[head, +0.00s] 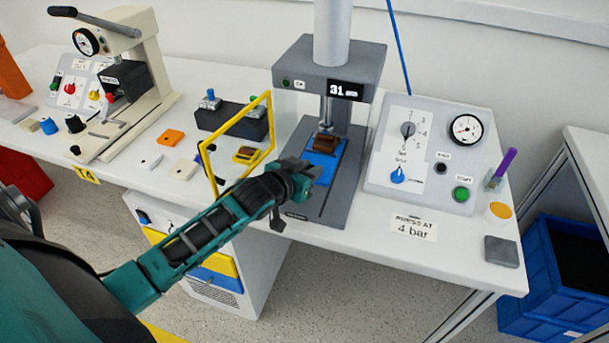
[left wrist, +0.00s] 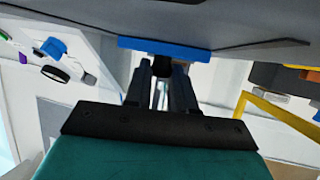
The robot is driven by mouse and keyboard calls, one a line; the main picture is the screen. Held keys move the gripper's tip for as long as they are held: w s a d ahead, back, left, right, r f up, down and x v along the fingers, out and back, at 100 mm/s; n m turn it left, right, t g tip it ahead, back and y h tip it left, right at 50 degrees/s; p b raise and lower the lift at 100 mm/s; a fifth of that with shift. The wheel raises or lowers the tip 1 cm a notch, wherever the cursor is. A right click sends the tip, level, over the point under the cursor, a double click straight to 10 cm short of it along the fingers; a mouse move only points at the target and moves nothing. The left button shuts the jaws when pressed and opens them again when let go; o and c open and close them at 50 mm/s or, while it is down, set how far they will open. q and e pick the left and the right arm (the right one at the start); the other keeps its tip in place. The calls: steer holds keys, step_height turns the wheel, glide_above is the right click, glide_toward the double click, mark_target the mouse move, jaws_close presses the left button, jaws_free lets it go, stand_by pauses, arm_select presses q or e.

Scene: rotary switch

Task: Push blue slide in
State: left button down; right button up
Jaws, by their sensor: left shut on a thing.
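The blue slide (head: 327,165) lies in the grey press (head: 330,65), with a brown block (head: 326,143) on it under the ram. Its front edge sticks out toward my left gripper (head: 303,172). In the left wrist view the slide's blue front (left wrist: 165,44) shows just past the fingertips (left wrist: 162,72). A small black handle (left wrist: 161,61) at that front sits between the fingers, and my left gripper is shut on it. In the head view the gripper hides the handle and the slide's near left corner. My right gripper is not in view.
A yellow frame (head: 208,168) stands upright left of the press, close to my left arm. A grey control panel (head: 425,150) with dials and a green button stands to the right. A cream hand press (head: 130,85) stands at the far left.

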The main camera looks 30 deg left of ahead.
arm_select(q)
steer(key=shift+w+a+r, duration=0.1)
steer(key=shift+w+r, duration=0.05)
steer(key=c, duration=1.3)
jaws_free()
steer(key=shift+o, duration=0.9)
steer(key=shift+w, duration=0.15)
steer(key=shift+o, duration=0.9)
steer(key=p+v, duration=0.1)
steer(key=v, duration=1.2)
